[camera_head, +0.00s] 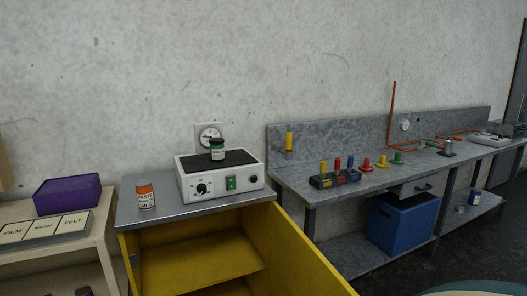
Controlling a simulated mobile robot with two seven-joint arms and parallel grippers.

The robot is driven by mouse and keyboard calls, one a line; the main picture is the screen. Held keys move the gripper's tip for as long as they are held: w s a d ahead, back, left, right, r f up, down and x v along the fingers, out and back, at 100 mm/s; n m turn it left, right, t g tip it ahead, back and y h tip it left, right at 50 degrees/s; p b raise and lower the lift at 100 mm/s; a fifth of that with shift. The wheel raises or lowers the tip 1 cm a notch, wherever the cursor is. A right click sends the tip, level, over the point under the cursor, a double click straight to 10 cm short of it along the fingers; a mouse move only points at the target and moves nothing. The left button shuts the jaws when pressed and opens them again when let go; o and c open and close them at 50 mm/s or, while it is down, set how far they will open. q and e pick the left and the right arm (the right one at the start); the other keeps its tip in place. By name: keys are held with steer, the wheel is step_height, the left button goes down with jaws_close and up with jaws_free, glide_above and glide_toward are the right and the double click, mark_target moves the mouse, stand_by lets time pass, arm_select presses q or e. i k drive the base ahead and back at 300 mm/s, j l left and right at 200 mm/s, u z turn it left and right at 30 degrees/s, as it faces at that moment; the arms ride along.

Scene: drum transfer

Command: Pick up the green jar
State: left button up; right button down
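A small green jar (217,150) with a dark lid and a pale label stands upright on the black top of a white device (221,183) with a knob and a green switch. The device sits on the grey top of a yellow cabinet (201,268). Neither of my grippers is in the head view, and nothing touches the jar.
An orange jar (146,194) with a white label stands left of the device. A purple box (68,194) is on the pale shelf at left. The yellow cabinet door (305,258) stands open. At right is a grey bench (300,183) with several coloured parts and a blue bin (400,224) below.

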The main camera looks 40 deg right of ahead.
mark_target(216, 153)
steer(key=i+z, duration=0.2)
steer(key=z, duration=0.3)
steer(key=i+j+z, duration=0.15)
steer(key=z, duration=0.3)
steer(key=i+j+z, duration=0.15)
steer(key=z, duration=0.35)
steer(key=i+j+z, duration=0.15)
steer(key=z, duration=0.15)
steer(key=i+j+z, duration=0.1)
steer(key=j+z, duration=0.55)
steer(key=i+j, duration=0.05)
steer(key=j, duration=0.05)
